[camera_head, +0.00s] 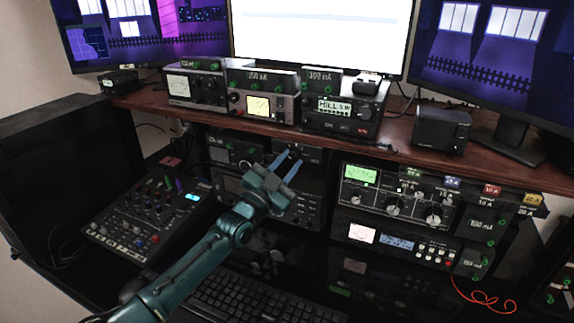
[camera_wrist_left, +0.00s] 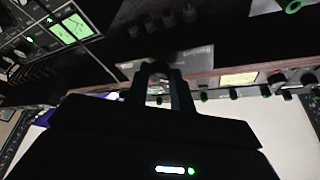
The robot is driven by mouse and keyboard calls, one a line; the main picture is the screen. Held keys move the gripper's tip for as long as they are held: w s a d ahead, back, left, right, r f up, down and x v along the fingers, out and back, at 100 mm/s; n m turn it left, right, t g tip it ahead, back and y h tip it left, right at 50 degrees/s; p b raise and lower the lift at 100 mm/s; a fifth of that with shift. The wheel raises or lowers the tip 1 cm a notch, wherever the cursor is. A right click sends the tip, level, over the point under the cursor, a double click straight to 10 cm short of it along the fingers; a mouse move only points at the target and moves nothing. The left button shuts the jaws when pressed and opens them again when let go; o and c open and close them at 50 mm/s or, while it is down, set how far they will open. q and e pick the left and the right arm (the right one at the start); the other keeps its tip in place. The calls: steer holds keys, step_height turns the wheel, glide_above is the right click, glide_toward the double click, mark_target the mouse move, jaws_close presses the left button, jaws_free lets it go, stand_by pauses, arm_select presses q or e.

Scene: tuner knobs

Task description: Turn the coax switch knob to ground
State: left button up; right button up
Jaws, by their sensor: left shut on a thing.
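My left gripper (camera_head: 289,160) reaches up and away from the lower left, to the dark gear under the shelf. Its two blue fingers lie close together at the front of that gear. In the left wrist view the fingers (camera_wrist_left: 159,72) are closed around a small dark round knob (camera_wrist_left: 157,67) in front of a grey labelled panel (camera_wrist_left: 195,58), which looks like the coax switch. The fingers cover most of the knob, so its pointer and the position it marks cannot be read. My right gripper is not in view.
Radios with meters stand on the wooden shelf (camera_head: 400,135) above. A mixer (camera_head: 150,215) lies left of my arm, a keyboard (camera_head: 250,300) below it. A tuner with knobs (camera_head: 395,197) stands to the right, and a loose red wire (camera_head: 485,300) hangs lower right.

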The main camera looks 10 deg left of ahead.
arm_select(q)
steer(key=shift+d+f+n+t+y, duration=0.1)
steer(key=shift+n+t+y, duration=0.45)
steer(key=shift+n, duration=1)
steer(key=shift+d+f+n+t+y, duration=0.1)
steer(key=shift+n+t+y, duration=0.15)
steer(key=shift+n+y, duration=0.95)
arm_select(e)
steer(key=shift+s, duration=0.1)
arm_select(q)
steer(key=shift+n+h, duration=0.35)
steer(key=shift+n, duration=0.2)
steer(key=o, duration=1)
steer(key=shift+r, duration=0.1)
arm_select(e)
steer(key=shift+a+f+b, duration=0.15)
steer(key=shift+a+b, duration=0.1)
steer(key=shift+b, duration=0.25)
arm_select(q)
steer(key=v, duration=1.3)
steer(key=shift+s, duration=0.1)
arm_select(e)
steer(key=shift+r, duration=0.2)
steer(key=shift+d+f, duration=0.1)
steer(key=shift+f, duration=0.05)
